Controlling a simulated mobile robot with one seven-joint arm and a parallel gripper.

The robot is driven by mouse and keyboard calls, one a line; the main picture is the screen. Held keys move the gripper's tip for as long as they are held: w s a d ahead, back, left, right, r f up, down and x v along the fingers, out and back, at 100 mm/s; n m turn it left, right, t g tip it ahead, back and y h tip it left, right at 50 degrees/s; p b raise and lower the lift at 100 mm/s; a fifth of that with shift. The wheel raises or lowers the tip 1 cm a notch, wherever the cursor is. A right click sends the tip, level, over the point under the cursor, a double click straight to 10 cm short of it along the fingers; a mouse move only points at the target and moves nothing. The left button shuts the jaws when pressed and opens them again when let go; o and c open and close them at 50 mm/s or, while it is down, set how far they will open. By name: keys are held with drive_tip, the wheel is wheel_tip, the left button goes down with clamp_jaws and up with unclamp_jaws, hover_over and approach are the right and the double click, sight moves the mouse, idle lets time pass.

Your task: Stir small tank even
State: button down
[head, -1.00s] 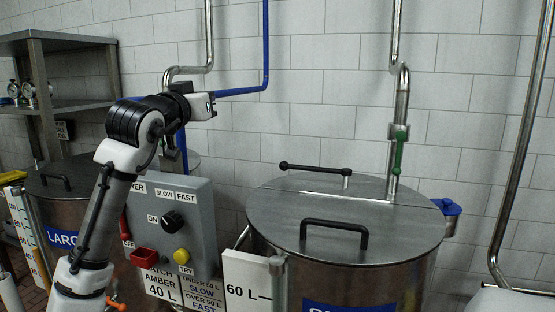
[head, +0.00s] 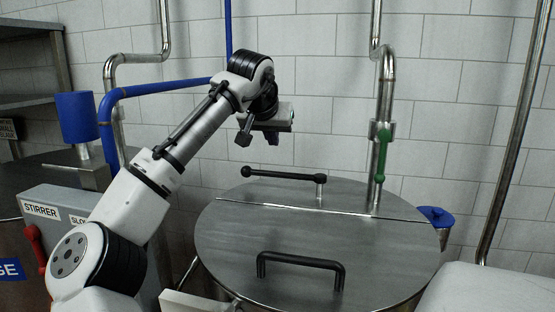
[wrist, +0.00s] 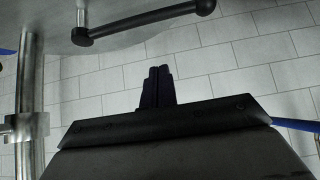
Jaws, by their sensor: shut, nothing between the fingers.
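The small tank (head: 235,245) is a round steel vessel with a flat lid, at centre right in the head view. A black lever with a ball end (head: 283,175) stands on a short steel post at the back of the lid. It also shows upside down at the top of the wrist view (wrist: 145,20). A black loop handle (head: 300,262) is on the front of the lid. My gripper (head: 257,140) is above and behind the lid's left side, apart from the lever. In the wrist view its fingers (wrist: 158,87) are together and empty.
A grey control box labelled STIRRER (head: 75,215) with a red lever (head: 36,250) stands at the left, partly behind my arm. A steel pipe with a green valve handle (head: 382,150) rises behind the lid. A blue pipe (head: 160,88) runs along the wall.

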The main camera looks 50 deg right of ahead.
sight(282, 175)
drive_tip(key=p+x, duration=0.4)
drive_tip(key=x, duration=0.6)
drive_tip(key=a, duration=0.1)
drive_tip(key=s+a, duration=0.1)
drive_tip(key=shift+s+a+f, duration=0.1)
drive_tip(key=shift+a, duration=0.25)
drive_tip(key=shift+s+a+f+p, duration=0.25)
drive_tip(key=shift+s+a+p, duration=0.1)
drive_tip(key=shift+a, duration=0.1)
drive_tip(key=shift+s, duration=0.1)
